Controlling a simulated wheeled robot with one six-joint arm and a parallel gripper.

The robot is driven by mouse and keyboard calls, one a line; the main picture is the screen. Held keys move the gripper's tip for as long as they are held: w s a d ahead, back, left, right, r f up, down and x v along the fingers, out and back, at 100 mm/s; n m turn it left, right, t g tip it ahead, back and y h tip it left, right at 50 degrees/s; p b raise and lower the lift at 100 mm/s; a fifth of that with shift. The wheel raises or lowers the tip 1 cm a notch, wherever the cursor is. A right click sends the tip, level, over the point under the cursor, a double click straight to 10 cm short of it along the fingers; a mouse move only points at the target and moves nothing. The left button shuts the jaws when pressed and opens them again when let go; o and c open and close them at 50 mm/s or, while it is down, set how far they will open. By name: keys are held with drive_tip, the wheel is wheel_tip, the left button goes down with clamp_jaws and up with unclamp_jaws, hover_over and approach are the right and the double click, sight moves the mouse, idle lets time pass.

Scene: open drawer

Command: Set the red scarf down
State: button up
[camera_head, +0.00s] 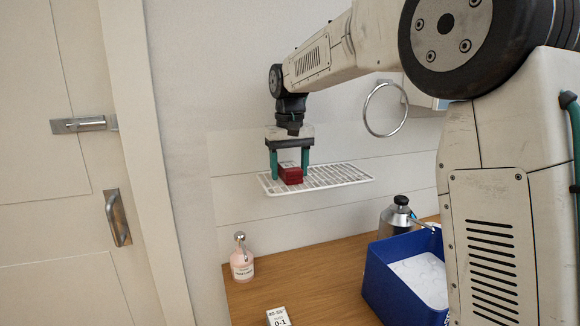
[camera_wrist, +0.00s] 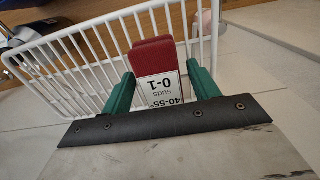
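The red scarf (camera_head: 291,175) is a small folded red block at the left part of the white wire shelf (camera_head: 340,176).
A metal ring (camera_head: 367,115) hangs on the wall. The shelf's right part is clear.

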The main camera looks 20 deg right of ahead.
sight(290, 166)
wheel_tip(290, 166, up, 12)
drive_tip(key=shift+r, duration=0.2)
idle(0.5)
drive_tip(key=s+d+f, duration=0.2)
drive_tip(key=s+f, duration=0.1)
drive_tip(key=s, duration=1.5)
drive_tip(key=s+d+f+t, duration=0.1)
drive_tip(key=s+f, duration=1.4)
drive_tip(key=s, duration=0.5)
drive_tip(key=shift+s+f, duration=0.2)
drive_tip(key=shift+f, duration=0.2)
drive_tip(key=shift+d, duration=0.1)
